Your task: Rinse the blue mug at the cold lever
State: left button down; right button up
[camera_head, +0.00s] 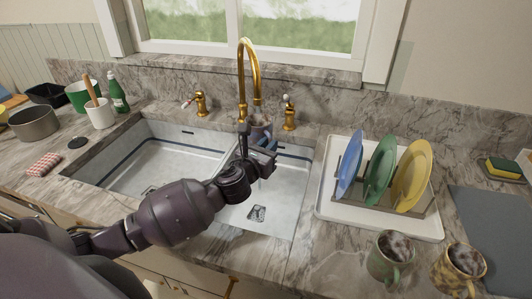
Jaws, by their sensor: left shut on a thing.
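My left gripper (255,149) reaches over the right basin of the sink (284,205) and is shut on a mug (261,123). The mug is held below the spout of the gold faucet (243,80), near the back of the basin. The gripper hides much of it, and only a little blue shows. A gold valve with a white lever (288,112) stands right of the faucet, its lever pointing up. Another gold valve (201,103) stands on the left, with a red mark on its lever. I cannot make out running water. My right gripper is not in view.
A white tray (325,202) with a rack of blue, green and yellow plates stands right of the sink. A green mug (390,259) and a patterned yellow mug (457,270) stand at front right. Pots and a green bottle (118,94) stand left. The left basin (155,165) is empty.

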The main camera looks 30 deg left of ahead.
pick_arm(q)
jog(key=shift+w+a, duration=0.2)
jog(key=shift+w, duration=0.5)
jog(key=shift+w+a+f, duration=0.15)
jog(key=shift+w, duration=0.3)
jog(key=shift+w+a+f, duration=0.1)
jog(key=shift+w+a, duration=0.05)
jog(key=shift+w, duration=0.3)
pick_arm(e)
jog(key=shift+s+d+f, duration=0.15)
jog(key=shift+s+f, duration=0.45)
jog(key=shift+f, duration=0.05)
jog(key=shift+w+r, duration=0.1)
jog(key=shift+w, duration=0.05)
pick_arm(q)
jog(key=shift+d, duration=0.1)
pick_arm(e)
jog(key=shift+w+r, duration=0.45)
pick_arm(q)
jog(key=shift+d, duration=0.15)
jog(key=shift+w+d, duration=0.15)
jog(key=shift+d, duration=0.15)
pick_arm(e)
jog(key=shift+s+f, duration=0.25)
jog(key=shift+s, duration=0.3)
pick_arm(q)
jog(key=shift+a, duration=0.1)
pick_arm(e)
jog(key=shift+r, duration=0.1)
